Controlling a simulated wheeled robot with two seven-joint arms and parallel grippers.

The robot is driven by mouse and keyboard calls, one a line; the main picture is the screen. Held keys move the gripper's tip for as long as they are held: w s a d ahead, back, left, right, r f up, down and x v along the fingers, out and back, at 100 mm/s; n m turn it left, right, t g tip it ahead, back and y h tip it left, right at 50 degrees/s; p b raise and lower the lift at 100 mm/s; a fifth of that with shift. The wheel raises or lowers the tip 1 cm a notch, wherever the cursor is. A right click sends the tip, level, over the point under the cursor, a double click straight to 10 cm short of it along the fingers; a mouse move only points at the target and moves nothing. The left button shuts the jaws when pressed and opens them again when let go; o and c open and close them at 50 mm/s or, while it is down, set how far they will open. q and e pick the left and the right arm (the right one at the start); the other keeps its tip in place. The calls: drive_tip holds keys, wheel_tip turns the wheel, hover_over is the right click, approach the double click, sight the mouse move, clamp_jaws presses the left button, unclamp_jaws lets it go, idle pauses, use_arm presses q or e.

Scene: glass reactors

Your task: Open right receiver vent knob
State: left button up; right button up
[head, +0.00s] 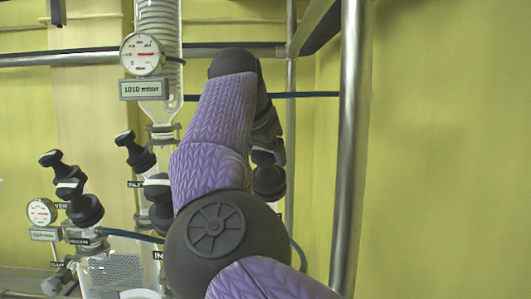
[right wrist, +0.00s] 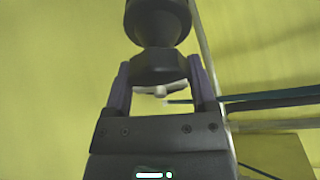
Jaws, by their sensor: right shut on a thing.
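A black knob (right wrist: 157,65) with a flanged, angular lower part and a rounded upper part is at the top of the right wrist view. The two purple fingers of my right gripper (right wrist: 160,78) stand on either side of its lower part and are shut on it. No label shows on this knob, so I cannot read which one it is. In the head view my purple right arm covers the middle, and dark shapes beside it hide how the gripper meets the knob. My left gripper is not in view.
Several other black knobs (head: 86,210) stand at the lower left, near a small gauge (head: 41,211). A larger gauge (head: 142,54) has a 1010 mbar display (head: 143,89) below it. A thick metal post (head: 351,150) rises right of my arm. Right of it is bare yellow wall.

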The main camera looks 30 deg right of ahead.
drive_tip(key=o, duration=1.2)
drive_tip(key=shift+c, duration=0.2)
drive_tip(key=v, duration=0.7)
drive_tip(key=shift+r, duration=0.2)
